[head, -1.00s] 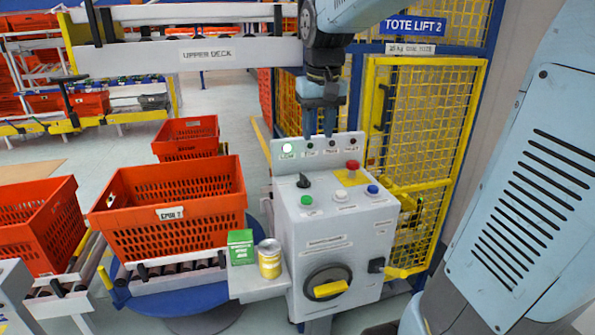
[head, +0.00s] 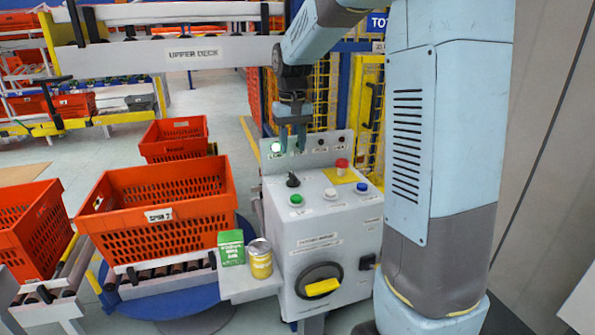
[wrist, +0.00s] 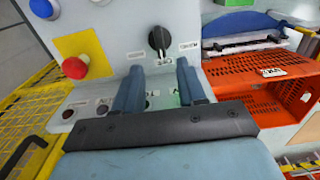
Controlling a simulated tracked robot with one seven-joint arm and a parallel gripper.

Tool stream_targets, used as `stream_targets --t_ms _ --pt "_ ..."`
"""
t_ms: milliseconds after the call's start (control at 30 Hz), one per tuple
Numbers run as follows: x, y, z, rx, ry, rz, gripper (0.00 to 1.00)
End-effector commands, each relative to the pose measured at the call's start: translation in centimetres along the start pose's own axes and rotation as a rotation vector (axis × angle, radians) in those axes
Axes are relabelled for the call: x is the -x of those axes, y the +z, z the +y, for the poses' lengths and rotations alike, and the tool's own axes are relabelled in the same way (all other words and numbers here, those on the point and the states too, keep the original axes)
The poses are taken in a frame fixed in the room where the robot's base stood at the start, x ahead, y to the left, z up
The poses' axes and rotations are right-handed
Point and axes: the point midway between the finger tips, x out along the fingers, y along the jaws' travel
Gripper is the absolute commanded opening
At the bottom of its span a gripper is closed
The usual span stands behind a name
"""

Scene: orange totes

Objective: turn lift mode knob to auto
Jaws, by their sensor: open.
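The black selector knob (head: 292,180) sits on the sloped top of the grey control box (head: 318,215). In the wrist view the knob (wrist: 159,40) is upright in the picture, with small labels around it that I cannot read surely. My gripper (head: 292,150) points down, open and empty, above and just behind the knob, in front of the lamp strip. In the wrist view its two fingers (wrist: 160,68) straddle the knob's line but end short of it, apart from it. A round dial with a yellow grip (head: 322,287) is on the box front.
Green (head: 297,200), white (head: 330,194) and blue (head: 362,187) buttons and a red mushroom button (head: 341,165) share the panel. A green carton (head: 231,248) and a yellow can (head: 260,260) stand on the side shelf. An orange tote (head: 155,205) is left.

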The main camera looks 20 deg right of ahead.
Motion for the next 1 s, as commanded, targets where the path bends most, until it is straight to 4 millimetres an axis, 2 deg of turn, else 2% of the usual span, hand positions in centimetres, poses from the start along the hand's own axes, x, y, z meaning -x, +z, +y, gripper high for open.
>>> stream_targets --t_ms 100,300,500,700,933,1000 --pt "-2.3 0.1 0.0 0.000 0.000 -0.004 0.40" --pt "-5.6 0.0 0.0 0.000 0.000 -0.003 0.40" --pt "-7.8 0.0 0.0 -0.001 0.000 -0.001 0.40" --pt "-8.7 0.0 0.1 -0.001 0.000 0.000 0.40" --pt "-8.7 0.0 0.1 -0.001 0.000 0.000 0.40" --pt "-8.7 0.0 0.1 -0.001 0.000 0.000 0.36"
